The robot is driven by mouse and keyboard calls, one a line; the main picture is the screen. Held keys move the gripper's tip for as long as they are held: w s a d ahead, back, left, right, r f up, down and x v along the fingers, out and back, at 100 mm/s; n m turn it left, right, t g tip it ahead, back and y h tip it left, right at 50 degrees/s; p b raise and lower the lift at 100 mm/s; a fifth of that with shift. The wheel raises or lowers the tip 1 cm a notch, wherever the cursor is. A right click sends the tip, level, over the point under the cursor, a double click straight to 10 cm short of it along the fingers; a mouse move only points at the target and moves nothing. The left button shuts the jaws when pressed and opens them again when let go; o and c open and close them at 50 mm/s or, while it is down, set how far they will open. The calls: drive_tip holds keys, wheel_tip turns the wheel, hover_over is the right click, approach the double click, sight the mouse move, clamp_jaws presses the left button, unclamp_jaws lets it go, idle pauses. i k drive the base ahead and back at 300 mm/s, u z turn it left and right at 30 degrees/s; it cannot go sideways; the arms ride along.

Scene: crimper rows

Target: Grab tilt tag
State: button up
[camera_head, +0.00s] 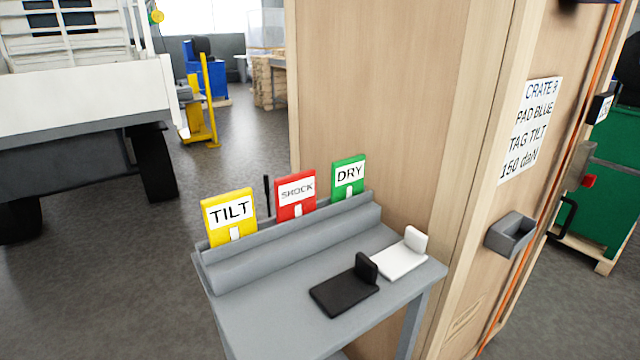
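The yellow tilt tag (229,217) stands upright in a grey rack (290,255) at the back of a small grey stand. It is the leftmost of the tags there and carries a white label reading TILT. A red SHOCK tag (295,195) and a green DRY tag (348,178) stand to its right in the same rack. My gripper is not in view.
A black pad (338,297) and a white pad (395,262) lie on the stand (250,325). A tall wooden crate (390,100) stands behind, with a sign (528,130) and a grey holder (511,234). Open floor (110,270) lies left.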

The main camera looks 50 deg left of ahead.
sight(229, 217)
drive_tip(key=i, duration=0.5)
drive_tip(key=u, duration=2.4)
drive_tip(key=i, duration=0.5)
drive_tip(key=u, duration=0.05)
